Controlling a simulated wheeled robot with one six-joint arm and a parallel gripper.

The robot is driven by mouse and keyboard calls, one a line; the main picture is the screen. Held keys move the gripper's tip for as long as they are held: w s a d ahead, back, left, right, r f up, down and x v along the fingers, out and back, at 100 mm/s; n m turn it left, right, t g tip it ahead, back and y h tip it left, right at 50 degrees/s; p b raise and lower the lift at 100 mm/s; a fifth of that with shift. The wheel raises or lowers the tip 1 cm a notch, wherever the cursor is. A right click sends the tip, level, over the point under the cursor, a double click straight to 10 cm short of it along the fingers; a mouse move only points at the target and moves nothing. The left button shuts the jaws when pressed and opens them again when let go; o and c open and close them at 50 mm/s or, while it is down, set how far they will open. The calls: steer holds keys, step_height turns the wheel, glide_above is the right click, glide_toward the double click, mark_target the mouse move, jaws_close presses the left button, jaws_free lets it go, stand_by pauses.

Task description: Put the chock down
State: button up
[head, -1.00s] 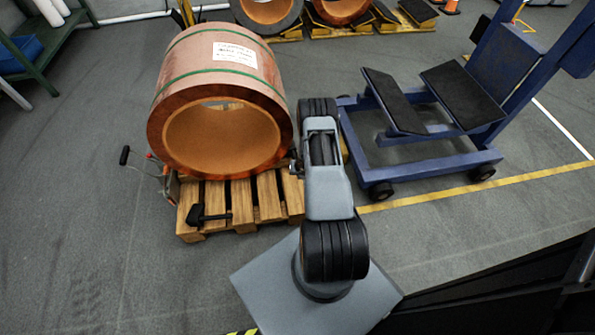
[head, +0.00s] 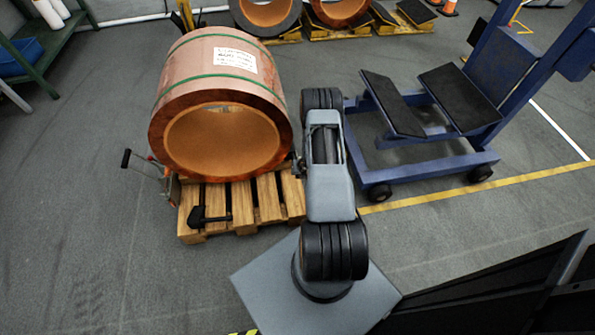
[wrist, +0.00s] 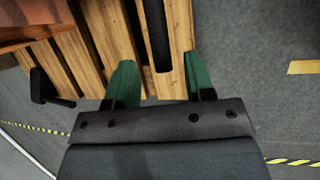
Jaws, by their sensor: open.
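A black chock (head: 210,216) with a bar handle lies on the front left of the wooden pallet (head: 243,217), in front of the copper coil (head: 172,75); it also shows at the left of the wrist view (wrist: 45,88). My gripper (wrist: 155,82) is open, its two green fingers apart over the pallet's right end. In the head view my arm hides the fingers.
A blue wheeled stand (head: 437,165) with black pads is close to the right of my arm. A pallet-jack-like handle (head: 127,158) sticks out left of the pallet. More coils (head: 265,12) stand at the back.

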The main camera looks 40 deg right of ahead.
steer(key=p+v, duration=0.1)
steer(key=v, duration=0.6)
stand_by(0.5)
